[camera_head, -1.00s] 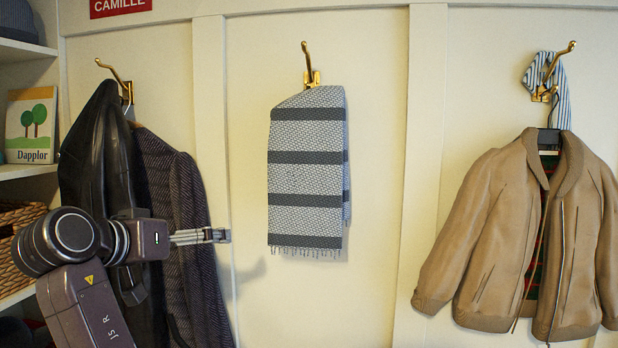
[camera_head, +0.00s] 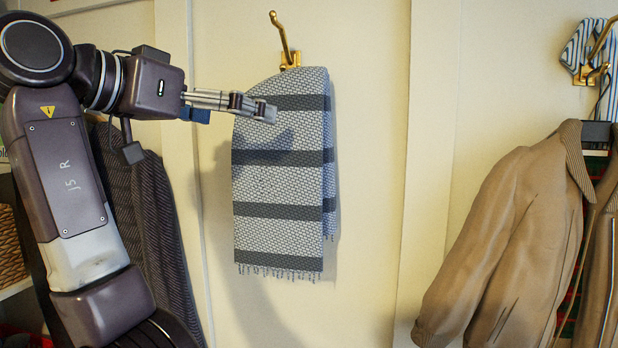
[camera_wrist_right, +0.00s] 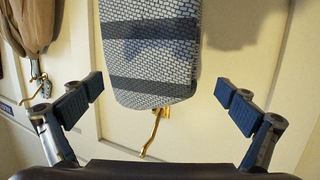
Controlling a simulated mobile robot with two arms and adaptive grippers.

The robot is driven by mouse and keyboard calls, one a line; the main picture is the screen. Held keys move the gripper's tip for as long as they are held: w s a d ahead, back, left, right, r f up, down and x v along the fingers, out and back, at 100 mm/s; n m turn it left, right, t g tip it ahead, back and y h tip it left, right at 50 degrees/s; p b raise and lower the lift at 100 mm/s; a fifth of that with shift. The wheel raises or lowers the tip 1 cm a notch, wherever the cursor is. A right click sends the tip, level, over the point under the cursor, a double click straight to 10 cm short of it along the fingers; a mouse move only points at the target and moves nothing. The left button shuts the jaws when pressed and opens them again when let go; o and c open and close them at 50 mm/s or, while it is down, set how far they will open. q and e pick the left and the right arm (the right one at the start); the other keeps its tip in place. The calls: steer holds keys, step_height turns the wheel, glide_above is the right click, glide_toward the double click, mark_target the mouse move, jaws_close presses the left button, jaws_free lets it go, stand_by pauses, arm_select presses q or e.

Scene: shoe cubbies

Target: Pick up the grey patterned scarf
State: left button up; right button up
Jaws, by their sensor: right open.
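The grey patterned scarf (camera_head: 280,185) hangs from a brass hook (camera_head: 287,42) on the cream wall, with dark bands and a fringed lower edge. My right gripper (camera_head: 262,110) reaches in from the left and overlaps the scarf's upper part in the head view. In the right wrist view, which shows the scene upside down, the scarf (camera_wrist_right: 150,62) lies between the two open fingers of the right gripper (camera_wrist_right: 160,105), with the hook (camera_wrist_right: 155,130) near its rounded top. The fingers are spread wide on both sides; I cannot see any contact. My left gripper is not in view.
A tan jacket (camera_head: 505,235) and a striped cloth (camera_head: 580,50) hang on the right. A dark patterned coat (camera_head: 160,230) hangs behind my right arm on the left. A woven basket (camera_head: 10,250) sits at the left edge. The wall between scarf and jacket is clear.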

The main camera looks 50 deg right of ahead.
mark_target(257, 145)
steer(key=p+x, duration=0.1)
steer(key=x, duration=0.1)
steer(key=r+p+x, duration=0.1)
steer(key=x, duration=0.1)
steer(key=shift+s+d+f, duration=0.1)
steer(key=shift+d, duration=0.15)
steer(key=x, duration=0.2)
steer(key=shift+d+f+p, duration=0.2)
steer(key=shift+d+p, duration=0.05)
steer(key=shift+p, duration=0.05)
steer(key=shift+d+f, duration=0.1)
steer(key=shift+d, duration=0.05)
steer(key=shift+c, duration=1)
steer(key=c, duration=0.7)
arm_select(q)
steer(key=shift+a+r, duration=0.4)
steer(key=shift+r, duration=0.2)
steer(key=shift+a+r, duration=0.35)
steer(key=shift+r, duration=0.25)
arm_select(e)
steer(key=c, duration=0.8)
